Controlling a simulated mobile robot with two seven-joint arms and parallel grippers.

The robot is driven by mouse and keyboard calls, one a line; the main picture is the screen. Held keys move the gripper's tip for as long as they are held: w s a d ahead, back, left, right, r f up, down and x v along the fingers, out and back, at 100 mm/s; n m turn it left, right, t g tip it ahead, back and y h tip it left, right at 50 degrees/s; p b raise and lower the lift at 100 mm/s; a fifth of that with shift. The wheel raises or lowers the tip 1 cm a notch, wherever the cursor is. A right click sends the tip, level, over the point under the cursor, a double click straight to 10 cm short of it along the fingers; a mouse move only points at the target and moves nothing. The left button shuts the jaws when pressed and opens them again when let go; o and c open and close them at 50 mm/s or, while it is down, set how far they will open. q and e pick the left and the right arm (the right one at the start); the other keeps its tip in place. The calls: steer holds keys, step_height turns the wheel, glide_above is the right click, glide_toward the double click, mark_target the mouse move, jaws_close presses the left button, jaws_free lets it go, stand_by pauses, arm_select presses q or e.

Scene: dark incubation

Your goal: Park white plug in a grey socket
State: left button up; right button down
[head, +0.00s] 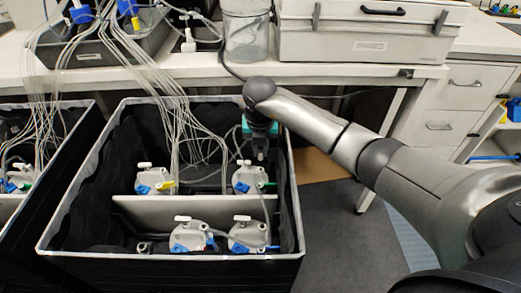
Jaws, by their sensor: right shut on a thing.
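My right gripper (261,152) points down inside the black fabric bin (300,225), just behind the back-right white unit (247,178). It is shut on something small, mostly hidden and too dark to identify. Several white units with T-shaped tops stand in the bin: back left (150,180), front left (189,237) and front right (246,235). They have blue parts; the back-left one has a yellow piece (165,184). I cannot make out the white plug or a grey socket for certain. My left gripper is out of view.
A pale divider (130,212) crosses the bin. Thin clear tubes (170,90) hang into it from the bench (200,72). A clear jar (246,38) and a white case (350,35) stand on the bench. Another bin (75,180) is at the left.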

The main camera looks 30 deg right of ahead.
steer(key=w+d+p+v, duration=0.1)
steer(key=w+p+v, duration=0.1)
steer(key=p+v, duration=0.7)
steer(key=shift+v, duration=1.15)
steer(key=shift+d, duration=0.1)
